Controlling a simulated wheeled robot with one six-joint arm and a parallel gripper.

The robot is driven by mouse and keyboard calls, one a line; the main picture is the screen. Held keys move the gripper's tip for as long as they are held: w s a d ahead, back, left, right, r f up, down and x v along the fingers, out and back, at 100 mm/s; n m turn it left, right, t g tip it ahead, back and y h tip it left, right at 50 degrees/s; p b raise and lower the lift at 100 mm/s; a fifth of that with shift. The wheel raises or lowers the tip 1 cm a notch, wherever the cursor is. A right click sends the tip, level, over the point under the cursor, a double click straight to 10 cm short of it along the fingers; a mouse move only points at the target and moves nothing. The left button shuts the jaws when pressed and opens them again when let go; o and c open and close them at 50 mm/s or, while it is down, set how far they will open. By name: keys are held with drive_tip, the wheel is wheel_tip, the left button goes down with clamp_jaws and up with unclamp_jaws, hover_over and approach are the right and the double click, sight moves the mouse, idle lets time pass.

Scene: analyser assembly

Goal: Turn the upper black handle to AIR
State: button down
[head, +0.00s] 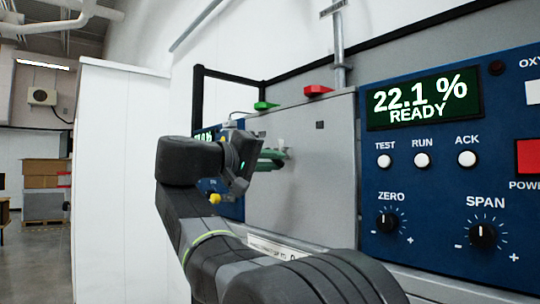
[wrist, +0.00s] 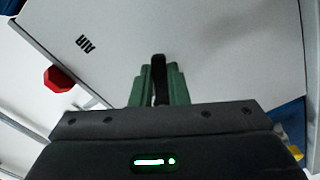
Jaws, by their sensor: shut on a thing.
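My gripper (head: 272,158) is at the grey panel (head: 318,190) in the head view, its green fingers close to the panel face. In the wrist view my gripper (wrist: 159,85) is shut on the black handle (wrist: 158,65), a narrow black bar between the green fingers. The bar's free end points up in that picture. The printed AIR mark (wrist: 87,44) lies up and left of the handle, apart from it. In the head view the handle is hidden by the gripper and a small dark mark on the panel is too small to read.
A red knob (head: 317,91) and a green knob (head: 264,105) sit on the panel's top edge. The blue analyser front (head: 440,200) with its display (head: 424,98) stands close on the right. A white wall (head: 115,180) is on the left.

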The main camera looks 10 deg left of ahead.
drive_tip(key=shift+s+d+r+n+p, duration=0.1)
drive_tip(key=shift+r+n+p, duration=0.25)
drive_tip(key=shift+n+p, duration=0.55)
drive_tip(key=shift+s+d+r+n+p, duration=0.1)
drive_tip(key=shift+r+n+p, duration=0.25)
drive_tip(key=shift+n+p, duration=0.55)
drive_tip(key=shift+r+n+p, duration=0.35)
drive_tip(key=shift+n+p, duration=0.3)
drive_tip(key=shift+n, duration=0.45)
drive_tip(key=c, duration=1.4)
unclamp_jaws()
drive_tip(key=b+v, duration=0.3)
drive_tip(key=v, duration=1.1)
drive_tip(key=shift+w, duration=0.1)
